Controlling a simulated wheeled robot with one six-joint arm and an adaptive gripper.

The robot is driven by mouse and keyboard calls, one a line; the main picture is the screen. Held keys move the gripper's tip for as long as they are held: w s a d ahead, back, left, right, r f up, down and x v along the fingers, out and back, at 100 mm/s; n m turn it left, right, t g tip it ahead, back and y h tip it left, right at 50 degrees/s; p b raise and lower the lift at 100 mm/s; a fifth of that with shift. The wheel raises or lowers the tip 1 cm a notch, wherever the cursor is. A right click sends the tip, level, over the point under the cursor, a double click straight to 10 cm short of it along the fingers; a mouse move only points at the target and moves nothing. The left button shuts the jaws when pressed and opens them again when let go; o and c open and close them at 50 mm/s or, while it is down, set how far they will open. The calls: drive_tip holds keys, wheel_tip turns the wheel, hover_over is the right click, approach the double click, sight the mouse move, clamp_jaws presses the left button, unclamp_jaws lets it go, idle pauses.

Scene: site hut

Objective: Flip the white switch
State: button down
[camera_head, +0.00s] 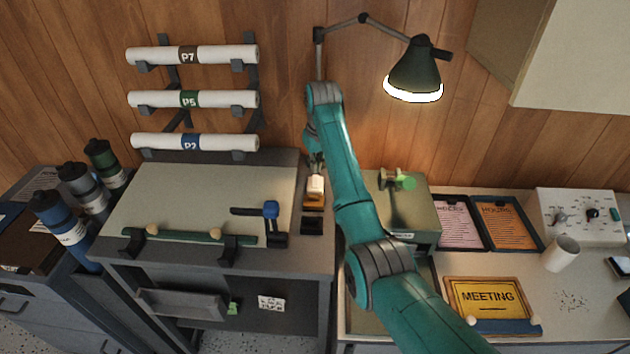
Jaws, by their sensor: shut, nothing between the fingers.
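A small white piece (316,184), which looks like the white switch, sits on an orange-yellow base (314,201) on the narrow strip right of the drawing board. My gripper (315,168) is directly above it, pointing down, shut and empty. Its fingertips are small in the view, and I cannot tell whether they touch the white piece. My teal arm reaches up from the lower right and covers the area just right of it.
A black block (311,226) lies just in front of the base. A green-grey box (408,215) stands right of my arm. A black lamp (415,72) hangs above. A white control box (577,221) with knobs stands far right, near a white mug (562,254).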

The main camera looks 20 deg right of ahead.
sight(315, 178)
drive_tip(key=shift+f, duration=1.55)
idle(1.4)
drive_tip(key=shift+r, duration=3.6)
